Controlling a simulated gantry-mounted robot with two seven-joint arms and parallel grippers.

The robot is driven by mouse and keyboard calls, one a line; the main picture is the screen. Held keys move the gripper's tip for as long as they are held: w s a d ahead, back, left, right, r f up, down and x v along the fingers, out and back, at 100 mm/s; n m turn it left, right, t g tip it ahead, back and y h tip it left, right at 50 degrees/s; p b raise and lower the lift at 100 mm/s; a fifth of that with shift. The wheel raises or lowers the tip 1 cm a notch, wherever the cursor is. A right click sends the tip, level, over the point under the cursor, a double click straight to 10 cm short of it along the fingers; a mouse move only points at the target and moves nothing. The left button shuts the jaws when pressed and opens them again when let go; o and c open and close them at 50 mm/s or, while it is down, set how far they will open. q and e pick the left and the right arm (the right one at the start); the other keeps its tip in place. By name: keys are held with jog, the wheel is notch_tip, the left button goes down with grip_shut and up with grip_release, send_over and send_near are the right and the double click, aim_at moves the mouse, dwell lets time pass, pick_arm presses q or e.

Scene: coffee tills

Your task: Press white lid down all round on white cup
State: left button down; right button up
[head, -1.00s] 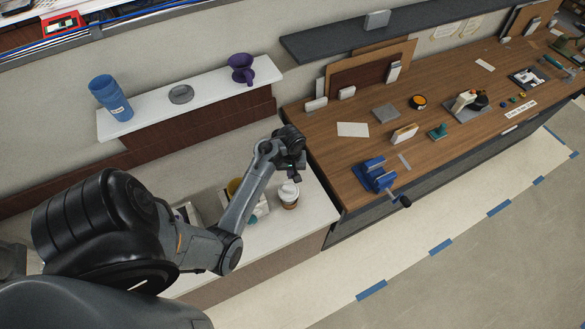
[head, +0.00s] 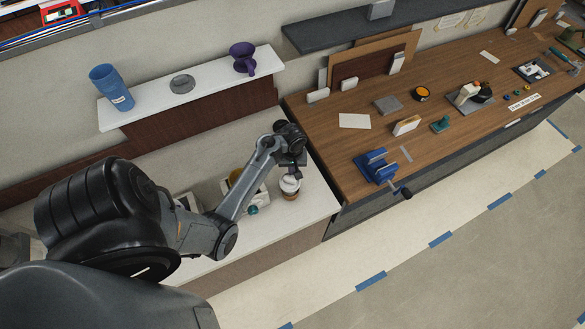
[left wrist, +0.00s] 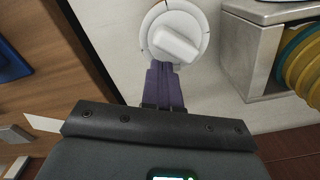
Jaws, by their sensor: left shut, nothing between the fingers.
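The white cup (head: 291,194) with a brown band stands on the white counter, with the white lid (head: 290,183) on top. The lid fills the top of the left wrist view (left wrist: 193,22), round with a raised block across it. My left gripper (head: 291,173) is just above the lid's far side in the head view. In the left wrist view its purple fingers (left wrist: 166,72) are shut together, empty, with their tips at the lid's near rim. I cannot tell whether they touch it. The cup's wall is hidden below the lid there. My right gripper is not in view.
A metal holder (left wrist: 250,50) with yellow and teal round items (left wrist: 300,65) stands beside the cup. The wooden bench (head: 345,165) with a blue vise (head: 375,165) is to the right. A shelf behind carries a blue cup (head: 110,88) and a purple dripper (head: 242,57).

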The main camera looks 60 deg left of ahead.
pick_arm(q)
jog(key=shift+f+b, duration=0.3)
jog(key=shift+f, duration=0.4)
jog(key=shift+r, duration=0.15)
jog(key=shift+r+p, duration=0.35)
jog(key=shift+r, duration=2.55)
